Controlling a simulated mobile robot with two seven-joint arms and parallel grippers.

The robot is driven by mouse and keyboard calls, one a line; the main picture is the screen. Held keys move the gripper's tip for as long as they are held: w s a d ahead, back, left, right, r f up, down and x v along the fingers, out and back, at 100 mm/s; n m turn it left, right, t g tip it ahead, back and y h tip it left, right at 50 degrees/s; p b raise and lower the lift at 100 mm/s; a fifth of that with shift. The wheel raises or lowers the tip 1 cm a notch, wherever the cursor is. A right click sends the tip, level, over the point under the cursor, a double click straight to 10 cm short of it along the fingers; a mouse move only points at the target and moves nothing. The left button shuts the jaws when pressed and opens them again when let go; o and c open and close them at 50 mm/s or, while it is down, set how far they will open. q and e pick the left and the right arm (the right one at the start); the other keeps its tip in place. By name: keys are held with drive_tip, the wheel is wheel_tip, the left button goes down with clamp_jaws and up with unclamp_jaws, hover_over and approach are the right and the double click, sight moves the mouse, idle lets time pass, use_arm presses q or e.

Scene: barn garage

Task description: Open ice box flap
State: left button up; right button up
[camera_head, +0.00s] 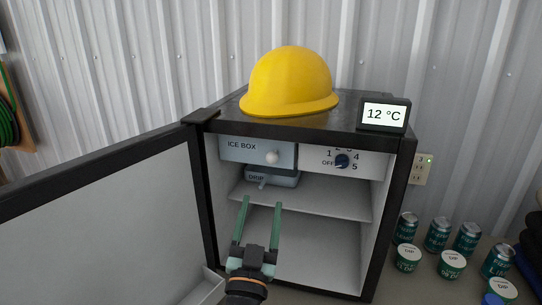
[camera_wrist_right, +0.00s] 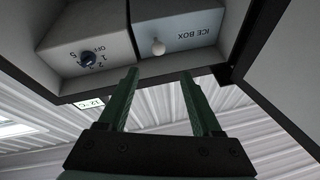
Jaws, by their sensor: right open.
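The ice box flap (camera_head: 241,150) is a grey panel labelled ICE BOX with a round white knob (camera_head: 272,158), at the upper left inside a small fridge (camera_head: 408,150). The flap looks closed. It also shows in the right wrist view (camera_wrist_right: 182,22), with its knob (camera_wrist_right: 158,47) beyond the fingers. My right gripper (camera_head: 262,201) is open and empty, its green fingers pointing up toward the flap from below and in front, apart from the knob. In the right wrist view the open fingers (camera_wrist_right: 160,75) straddle the line to the knob. My left gripper is not in view.
The fridge door (camera_head: 100,220) stands open at the left. A drip tray (camera_head: 272,177) hangs under the flap, above a shelf (camera_head: 310,200). A dial (camera_head: 342,161) sits right of the flap. A yellow hard hat (camera_head: 290,80) and temperature display (camera_head: 384,114) are on top. Cans (camera_head: 438,234) stand right.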

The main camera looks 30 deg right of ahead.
sight(271, 163)
drive_tip(key=x, duration=1.2)
drive_tip(key=shift+w+d+p, duration=0.15)
drive_tip(key=shift+d+p, duration=0.15)
drive_tip(key=shift+d, duration=0.05)
clamp_jaws()
idle(0.9)
